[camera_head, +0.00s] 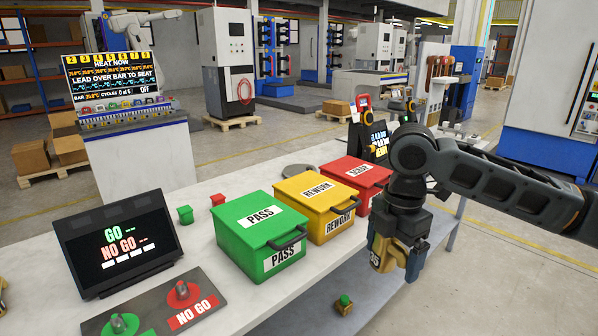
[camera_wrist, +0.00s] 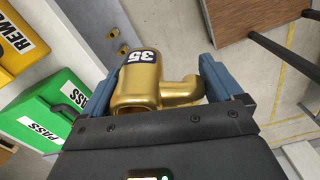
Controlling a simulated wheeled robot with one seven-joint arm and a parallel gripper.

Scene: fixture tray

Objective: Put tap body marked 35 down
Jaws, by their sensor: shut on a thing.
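The tap body marked 35 (camera_wrist: 142,82) is a brass piece with a side spout and a dark label reading 35. My gripper (camera_wrist: 152,90) is shut on it, with one blue finger at each side in the wrist view. In the head view my gripper (camera_head: 396,256) hangs beside the front edge of the white bench, right of the boxes, and the tap body (camera_head: 376,262) shows partly behind a finger. The tap body is held in the air, clear of the boxes.
Green PASS (camera_head: 260,222), yellow REWORK (camera_head: 315,193) and red SCRAP (camera_head: 350,172) boxes stand in a row on the bench (camera_head: 215,262). A GO / NO GO screen (camera_head: 118,243) and a gauge plate (camera_head: 165,312) are at left. A small brass part on a green base (camera_head: 344,304) sits lower down.

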